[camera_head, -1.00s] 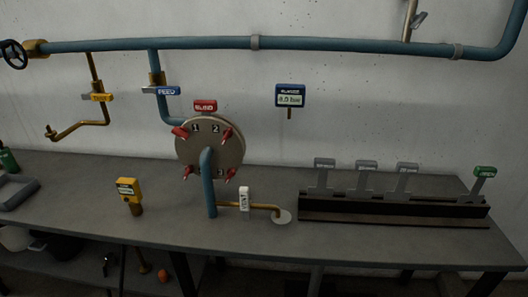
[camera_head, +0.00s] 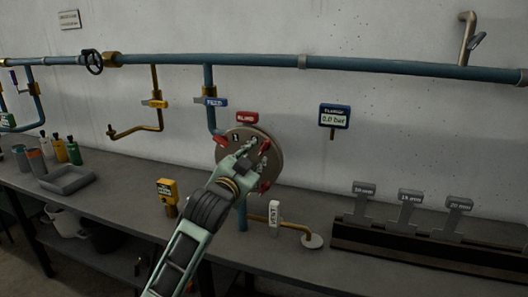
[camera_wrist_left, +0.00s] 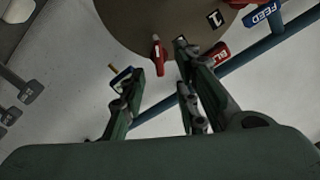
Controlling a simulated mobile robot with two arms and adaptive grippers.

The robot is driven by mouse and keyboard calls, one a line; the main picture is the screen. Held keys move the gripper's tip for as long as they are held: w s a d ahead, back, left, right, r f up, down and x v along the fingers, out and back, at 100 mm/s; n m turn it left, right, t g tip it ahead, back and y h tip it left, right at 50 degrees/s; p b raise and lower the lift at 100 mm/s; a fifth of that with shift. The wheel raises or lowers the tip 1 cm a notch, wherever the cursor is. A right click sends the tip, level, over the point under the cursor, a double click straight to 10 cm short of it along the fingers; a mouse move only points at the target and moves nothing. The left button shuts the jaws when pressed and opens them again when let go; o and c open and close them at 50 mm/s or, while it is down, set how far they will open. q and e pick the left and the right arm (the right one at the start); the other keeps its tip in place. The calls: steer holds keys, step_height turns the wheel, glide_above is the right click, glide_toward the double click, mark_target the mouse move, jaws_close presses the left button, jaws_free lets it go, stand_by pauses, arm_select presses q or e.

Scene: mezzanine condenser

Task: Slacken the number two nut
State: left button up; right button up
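The round grey-brown flange disc (camera_head: 274,151) stands upright over the bench with red nuts around its rim. The nut by plate 1 (camera_head: 221,141) and a lower right nut (camera_head: 264,187) show in the head view. My left gripper (camera_head: 257,150) is in front of the disc's upper right part and hides the number 2 place. In the left wrist view, turned upside down, my gripper (camera_wrist_left: 159,61) is open. A red nut (camera_wrist_left: 157,55), number two by its position, appears between the fingertips; I cannot tell whether they touch it. My right gripper is not in view.
A blue pressure gauge (camera_head: 334,117) reads 0.0 bar. A white vent tag (camera_head: 274,213), yellow device (camera_head: 168,192) and rack (camera_head: 430,246) with grey tools stand on the bench.

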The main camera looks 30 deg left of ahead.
mark_target(262, 150)
arm_select(q)
steer(key=x, duration=0.6)
steer(key=shift+w+f+p, duration=0.1)
steer(key=shift+w+p, duration=0.2)
steer(key=shift+p, duration=0.1)
steer(key=shift+c, duration=0.5)
jaws_close()
